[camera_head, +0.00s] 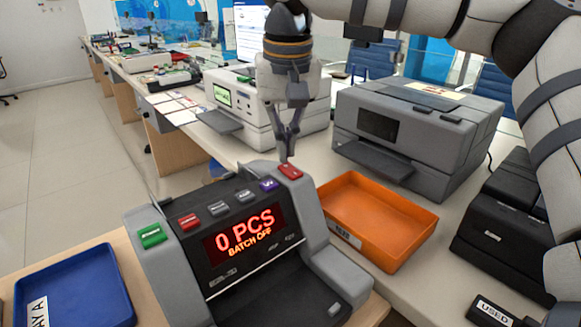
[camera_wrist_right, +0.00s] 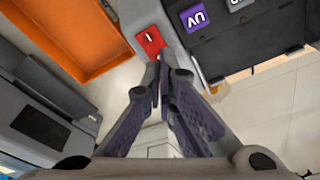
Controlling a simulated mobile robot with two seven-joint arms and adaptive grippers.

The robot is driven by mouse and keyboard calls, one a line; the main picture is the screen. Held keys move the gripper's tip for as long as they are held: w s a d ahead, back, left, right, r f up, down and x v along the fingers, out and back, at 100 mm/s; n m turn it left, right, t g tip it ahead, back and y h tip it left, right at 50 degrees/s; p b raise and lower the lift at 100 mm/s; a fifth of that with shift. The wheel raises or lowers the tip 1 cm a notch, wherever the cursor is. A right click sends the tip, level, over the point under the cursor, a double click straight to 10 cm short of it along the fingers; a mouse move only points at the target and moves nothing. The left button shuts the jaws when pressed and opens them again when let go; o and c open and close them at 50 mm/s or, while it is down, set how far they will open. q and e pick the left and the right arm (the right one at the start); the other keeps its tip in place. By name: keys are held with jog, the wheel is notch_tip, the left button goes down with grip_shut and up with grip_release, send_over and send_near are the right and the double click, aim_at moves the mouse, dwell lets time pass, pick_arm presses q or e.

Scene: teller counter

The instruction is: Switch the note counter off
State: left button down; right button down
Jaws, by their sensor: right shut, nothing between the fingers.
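The note counter (camera_head: 240,240) stands at the front of the counter in the head view, its red display lit with "0 PCS" and "BATCH OFF". A red rocker switch (camera_head: 290,171) sits on its top right corner. The switch also shows in the right wrist view (camera_wrist_right: 150,42), with a white mark on it. My right gripper (camera_head: 285,155) is shut and empty, pointing down with its tips just above or at the switch. In the right wrist view its fingertips (camera_wrist_right: 158,62) lie at the switch's near edge. I cannot tell whether they touch it. My left gripper is out of view.
An orange tray (camera_head: 425,222) lies right of the note counter, and a blue tray (camera_head: 85,262) lies left. A grey printer (camera_head: 400,135) and a white machine (camera_head: 218,90) stand behind. Other keys, green, red, grey and purple (camera_head: 269,184), line the note counter's top.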

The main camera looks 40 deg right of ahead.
aim_at(286, 166)
jog(key=shift+f, duration=1.1)
dwell(0.4)
